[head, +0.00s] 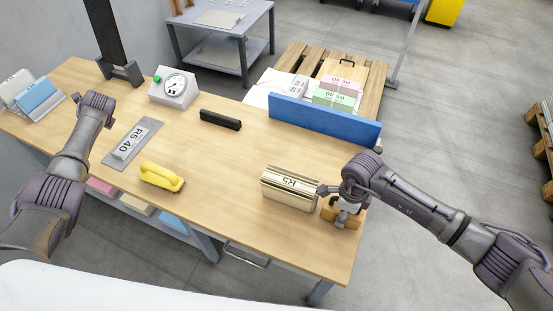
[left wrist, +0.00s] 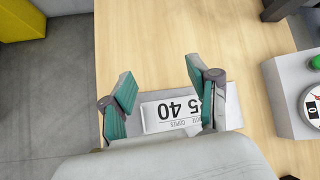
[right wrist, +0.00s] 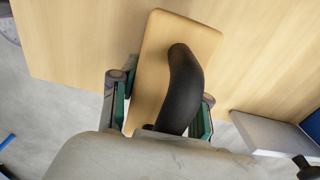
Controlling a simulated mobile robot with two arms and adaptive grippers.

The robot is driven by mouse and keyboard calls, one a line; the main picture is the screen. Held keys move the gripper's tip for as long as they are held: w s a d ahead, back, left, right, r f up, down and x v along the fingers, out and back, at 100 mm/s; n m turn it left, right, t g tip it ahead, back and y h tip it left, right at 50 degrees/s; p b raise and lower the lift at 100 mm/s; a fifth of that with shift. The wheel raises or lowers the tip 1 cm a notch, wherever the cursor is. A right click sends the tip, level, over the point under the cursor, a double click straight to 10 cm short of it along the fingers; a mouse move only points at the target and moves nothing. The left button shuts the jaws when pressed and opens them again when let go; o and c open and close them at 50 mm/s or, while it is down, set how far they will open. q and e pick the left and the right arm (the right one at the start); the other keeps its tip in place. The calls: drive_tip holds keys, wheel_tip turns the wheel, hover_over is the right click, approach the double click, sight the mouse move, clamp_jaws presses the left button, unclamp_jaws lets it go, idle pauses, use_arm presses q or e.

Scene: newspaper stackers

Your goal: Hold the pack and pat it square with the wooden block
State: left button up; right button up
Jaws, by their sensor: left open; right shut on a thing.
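The cream pack (head: 290,190), labelled "R5", lies on the table at the front right. The wooden block (head: 331,211) is just right of the pack's right end; I cannot tell whether they touch. My right gripper (head: 347,200) is shut on the block's dark handle. In the right wrist view the handle (right wrist: 184,85) stands between the fingers, with the block (right wrist: 155,45) beneath. In the head view the left fingers are hidden.
A blue upright panel (head: 325,120) stands along the back right edge. A grey dial box (head: 174,87), a black bar (head: 220,119) and a yellow handled tool (head: 160,178) are on the table. A rack of packs (head: 37,95) stands far left. The centre is clear.

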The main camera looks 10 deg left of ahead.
use_arm(q)
drive_tip(key=w+d+f+h, duration=0.2)
drive_tip(key=w+d+h, duration=0.1)
drive_tip(key=d, duration=1.2)
drive_tip(key=m+g+h, duration=0.2)
drive_tip(key=g+h, duration=0.3)
drive_tip(key=h, duration=0.4)
approach(292, 190)
drive_tip(key=shift+w+a+f, duration=0.25)
drive_tip(key=shift+w+f, duration=0.05)
drive_tip(key=shift+w, duration=0.25)
drive_tip(key=shift+w+a+f, duration=0.25)
drive_tip(key=shift+w, duration=0.3)
drive_tip(key=shift+s+d+f+g, duration=0.1)
drive_tip(key=shift+d+f+g, duration=0.1)
drive_tip(key=shift+g, duration=0.1)
drive_tip(key=x, duration=1.1)
drive_tip(key=shift+f, duration=0.15)
clamp_jaws()
